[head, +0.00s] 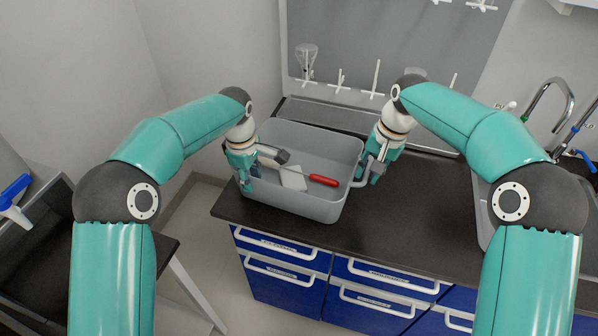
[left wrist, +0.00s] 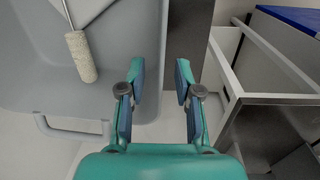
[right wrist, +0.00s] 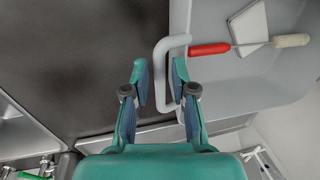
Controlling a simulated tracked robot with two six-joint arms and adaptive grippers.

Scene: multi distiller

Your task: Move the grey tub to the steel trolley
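The grey tub (head: 311,207) stands on the dark counter at its left end. Inside lie a red-handled roller (head: 323,180) and a white block (head: 293,179). My left gripper (head: 250,176) is open at the tub's left side; in the left wrist view a tub handle (left wrist: 68,131) lies to the left, outside the fingers. My right gripper (head: 369,172) is open at the tub's right side. In the right wrist view the other handle (right wrist: 161,77) runs between its open fingers. A dark-topped stand (head: 60,238) at the lower left may be the trolley; I cannot be sure.
The counter (head: 420,205) is clear to the right of the tub, up to a sink with taps (head: 550,105). Blue drawers (head: 282,285) lie below. A pegged drying rack (head: 375,78) with glassware is behind. A blue-and-white object (head: 14,200) is at far left.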

